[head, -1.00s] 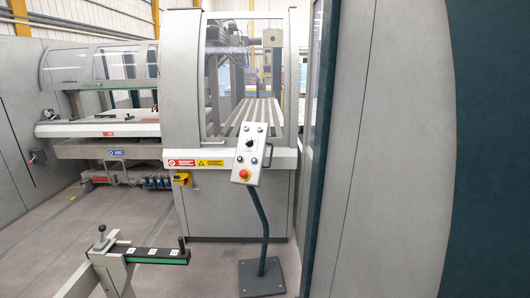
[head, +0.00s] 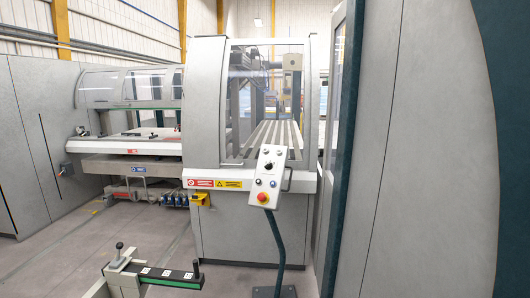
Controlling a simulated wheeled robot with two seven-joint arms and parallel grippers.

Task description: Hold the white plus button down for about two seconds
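The control panel (head: 279,170) is a pale tilted box on a dark teal post (head: 277,238), in front of the machine in the head view. It carries small buttons at the top, a black knob (head: 268,166), small buttons below the knob, and a red mushroom button on a yellow ring (head: 262,197). A pale button (head: 258,181) sits at the lower left and a bluish one (head: 273,183) at the lower right. The markings are too small to read, so I cannot tell which button bears a plus. Neither gripper is in view.
The grey machine housing (head: 240,230) with a window stands behind the panel. A grey and teal wall panel (head: 420,150) fills the right side. A support arm with a green stripe (head: 170,277) stands at lower left. Grey floor (head: 60,255) is open at left.

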